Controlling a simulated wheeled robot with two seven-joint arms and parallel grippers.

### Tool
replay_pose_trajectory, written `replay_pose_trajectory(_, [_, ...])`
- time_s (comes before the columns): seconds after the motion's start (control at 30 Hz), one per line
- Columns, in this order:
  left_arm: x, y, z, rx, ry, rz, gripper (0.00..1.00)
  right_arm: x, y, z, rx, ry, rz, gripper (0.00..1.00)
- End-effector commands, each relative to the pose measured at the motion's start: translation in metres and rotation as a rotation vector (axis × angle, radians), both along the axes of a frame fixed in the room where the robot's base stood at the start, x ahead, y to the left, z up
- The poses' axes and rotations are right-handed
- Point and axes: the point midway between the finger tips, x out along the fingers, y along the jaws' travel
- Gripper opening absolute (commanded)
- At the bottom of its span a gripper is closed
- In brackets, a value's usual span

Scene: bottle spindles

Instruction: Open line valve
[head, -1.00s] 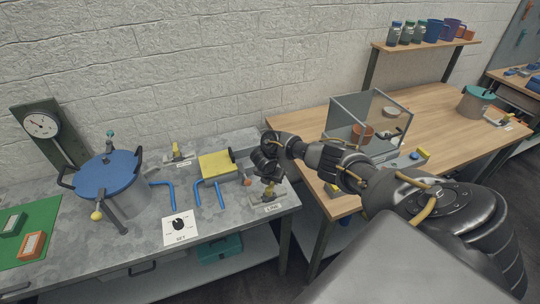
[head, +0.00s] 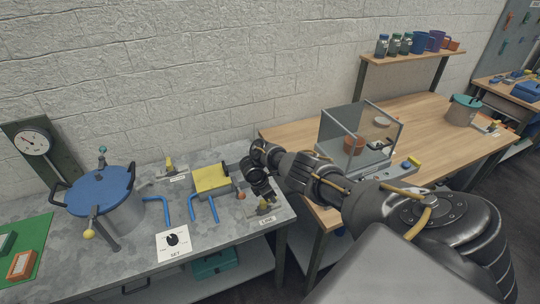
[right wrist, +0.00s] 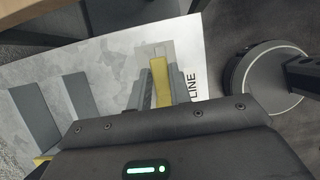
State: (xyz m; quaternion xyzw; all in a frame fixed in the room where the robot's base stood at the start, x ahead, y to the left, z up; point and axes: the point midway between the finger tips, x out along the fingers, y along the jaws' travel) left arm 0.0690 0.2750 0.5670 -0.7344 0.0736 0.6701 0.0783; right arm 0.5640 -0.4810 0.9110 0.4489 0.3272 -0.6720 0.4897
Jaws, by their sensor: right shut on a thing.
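The line valve (head: 265,208) is a small fitting with a yellow handle near the right front corner of the grey bench. A white card marked LINE (head: 267,221) lies in front of it. My right gripper (head: 262,197) reaches down over the valve and partly hides it. In the right wrist view the yellow handle (right wrist: 160,82) lies between the fingers, and the gripper is shut on it. The LINE lettering (right wrist: 192,88) shows right beside it. My left gripper is not in view.
A blue-lidded pot (head: 100,190), a gauge (head: 35,142), a yellow-topped box (head: 211,178), blue pipes (head: 193,207) and a SET dial card (head: 173,243) share the bench. Another yellow-handled valve (head: 169,165) stands behind. A wooden table (head: 430,125) with a glass-sided case (head: 340,130) is at right.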

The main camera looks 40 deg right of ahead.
Motion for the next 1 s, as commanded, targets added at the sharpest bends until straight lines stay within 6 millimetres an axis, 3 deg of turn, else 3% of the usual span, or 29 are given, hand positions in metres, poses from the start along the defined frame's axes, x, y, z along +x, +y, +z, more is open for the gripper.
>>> replay_pose_trajectory(0.6, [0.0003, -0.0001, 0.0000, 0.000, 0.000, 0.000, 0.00, -0.0012, 0.0007, -0.0001, 0.001, 0.000, -0.042, 0.00])
replay_pose_trajectory(0.63, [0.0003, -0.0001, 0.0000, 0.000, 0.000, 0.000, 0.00, -0.0013, 0.0008, -0.0002, 0.001, 0.000, -0.042, 0.21])
replay_pose_trajectory(0.8, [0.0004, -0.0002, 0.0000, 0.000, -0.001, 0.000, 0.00, -0.0013, 0.0007, -0.0001, 0.000, 0.000, -0.041, 0.42])
replay_pose_trajectory(1.0, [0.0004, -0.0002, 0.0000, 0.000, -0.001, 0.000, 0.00, -0.0013, 0.0006, -0.0001, 0.000, 0.000, -0.040, 0.42])
